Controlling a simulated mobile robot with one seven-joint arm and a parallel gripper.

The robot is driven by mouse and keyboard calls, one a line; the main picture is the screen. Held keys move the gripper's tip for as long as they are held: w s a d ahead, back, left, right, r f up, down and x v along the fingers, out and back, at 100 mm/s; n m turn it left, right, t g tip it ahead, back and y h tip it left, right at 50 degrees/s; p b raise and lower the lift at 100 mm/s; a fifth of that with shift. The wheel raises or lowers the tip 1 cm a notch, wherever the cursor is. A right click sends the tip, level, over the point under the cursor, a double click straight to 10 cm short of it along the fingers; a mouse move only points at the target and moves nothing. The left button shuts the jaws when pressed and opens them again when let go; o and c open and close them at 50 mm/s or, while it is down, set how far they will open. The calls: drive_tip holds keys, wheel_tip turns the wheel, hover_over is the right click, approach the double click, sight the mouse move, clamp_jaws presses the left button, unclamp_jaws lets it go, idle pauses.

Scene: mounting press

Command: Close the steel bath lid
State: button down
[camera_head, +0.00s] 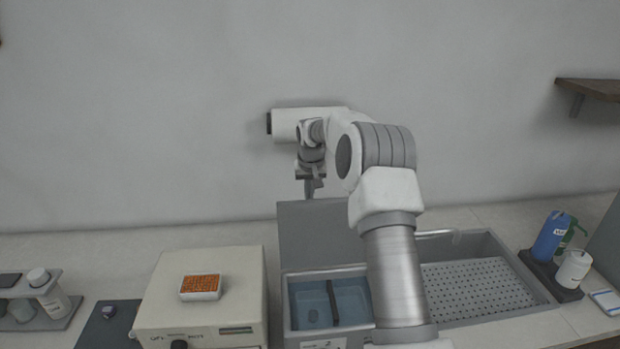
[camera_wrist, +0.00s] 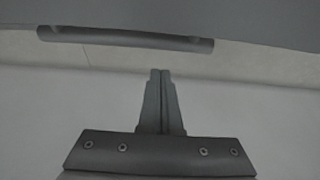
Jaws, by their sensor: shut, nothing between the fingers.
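The steel bath (camera_head: 335,332) stands on the counter, its basin holding bluish liquid (camera_head: 345,300) with a dark object in it. Its grey lid (camera_head: 315,236) stands raised at the back of the basin, open. My gripper (camera_head: 311,194) is above and behind the lid's upper edge, pointing down, with its fingers shut and empty. In the wrist view, my gripper (camera_wrist: 160,72) shows closed fingers. A dark rounded bar (camera_wrist: 125,39), seemingly the lid's edge or handle, lies beyond the fingertips and looks apart from them. My arm hides part of the basin and lid.
A cream instrument box (camera_head: 205,300) with an orange-topped tray (camera_head: 201,287) stands left of the bath. A perforated steel basin (camera_head: 475,290) is to the right. Blue and white bottles (camera_head: 552,237) stand further right. The wall (camera_head: 150,110) is close behind.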

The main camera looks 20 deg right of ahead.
drive_tip(key=s, duration=0.2)
drive_tip(key=s+r+p, duration=0.1)
drive_tip(key=shift+s+a, duration=0.3)
drive_tip(key=shift+a, duration=0.05)
drive_tip(key=shift+b, duration=0.4)
